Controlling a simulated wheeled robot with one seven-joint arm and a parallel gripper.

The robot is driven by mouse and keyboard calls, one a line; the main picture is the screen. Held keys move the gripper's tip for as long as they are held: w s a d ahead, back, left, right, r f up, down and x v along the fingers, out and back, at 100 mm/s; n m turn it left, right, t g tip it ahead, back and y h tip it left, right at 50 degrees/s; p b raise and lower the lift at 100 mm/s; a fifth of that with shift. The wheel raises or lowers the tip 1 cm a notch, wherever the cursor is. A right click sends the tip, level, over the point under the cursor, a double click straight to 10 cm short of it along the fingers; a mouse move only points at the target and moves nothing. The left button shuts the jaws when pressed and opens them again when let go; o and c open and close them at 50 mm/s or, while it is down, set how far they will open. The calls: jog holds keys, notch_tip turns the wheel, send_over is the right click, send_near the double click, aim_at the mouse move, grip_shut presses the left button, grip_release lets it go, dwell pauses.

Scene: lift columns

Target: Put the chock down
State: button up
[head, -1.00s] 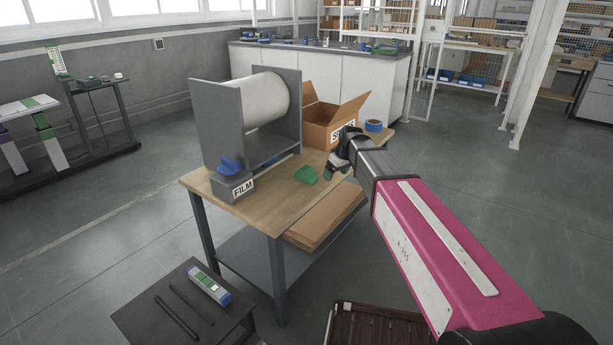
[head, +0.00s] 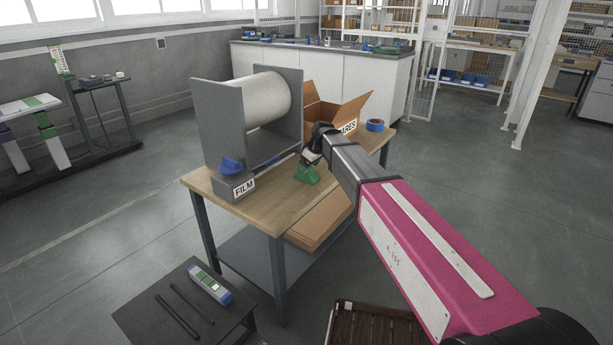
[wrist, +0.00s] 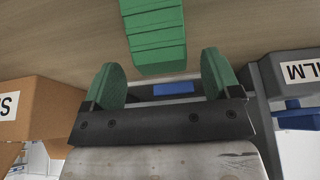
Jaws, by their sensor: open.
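The green chock (head: 306,176) rests on the wooden table top, in front of the grey film stand. In the wrist view the ribbed green chock (wrist: 155,35) is just beyond the fingertips, in line with the gap between them. My gripper (head: 309,160) is low over the table, right at the chock in the head view. In the wrist view my gripper (wrist: 160,72) is open, with its two green fingers wide apart and nothing held between them. Whether a finger touches the chock cannot be told.
An open cardboard box (head: 322,113) and a blue tape roll (head: 375,125) are behind and to the right. Bare table top (head: 262,205) lies in front.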

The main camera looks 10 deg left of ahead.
jog(key=x, duration=0.4)
jog(key=shift+a+f, duration=0.15)
jog(key=c, duration=1.3)
